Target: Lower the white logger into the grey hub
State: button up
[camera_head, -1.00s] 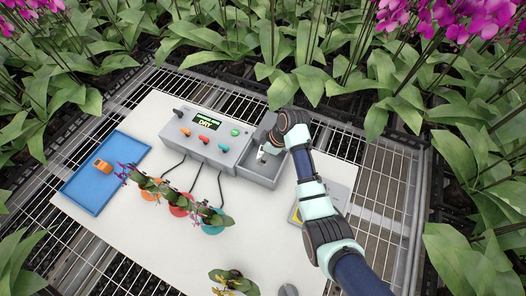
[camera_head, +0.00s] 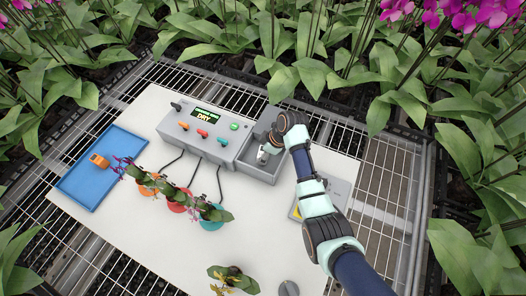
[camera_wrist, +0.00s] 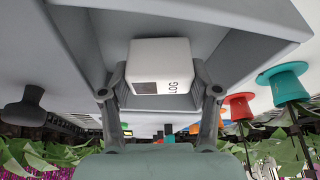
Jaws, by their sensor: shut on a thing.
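The white logger (camera_wrist: 164,66), a small block marked LOG, sits between the two fingers of my gripper (camera_wrist: 161,94) in the wrist view. My gripper is shut on it. In the head view my gripper (camera_head: 266,153) is over the open compartment at the right end of the grey hub (camera_head: 232,152), with a bit of white showing beneath it. In the wrist view the compartment's grey walls (camera_wrist: 245,22) surround the logger on several sides. I cannot tell whether the logger touches the compartment's floor. The hub's display reads DRY.
Coloured knobs line the hub's front, with cables running towards potted orchids (camera_head: 178,200). A blue tray (camera_head: 82,192) with an orange block (camera_head: 99,160) lies at left. A flat panel (camera_head: 335,190) lies right of the hub. White board (camera_head: 130,240) is clear at the front left.

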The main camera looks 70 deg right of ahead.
jog(key=shift+f, duration=0.3)
dwell(0.4)
jog(key=o, duration=1.3)
jog(key=shift+c, duration=0.2)
jog(key=v, duration=1.2)
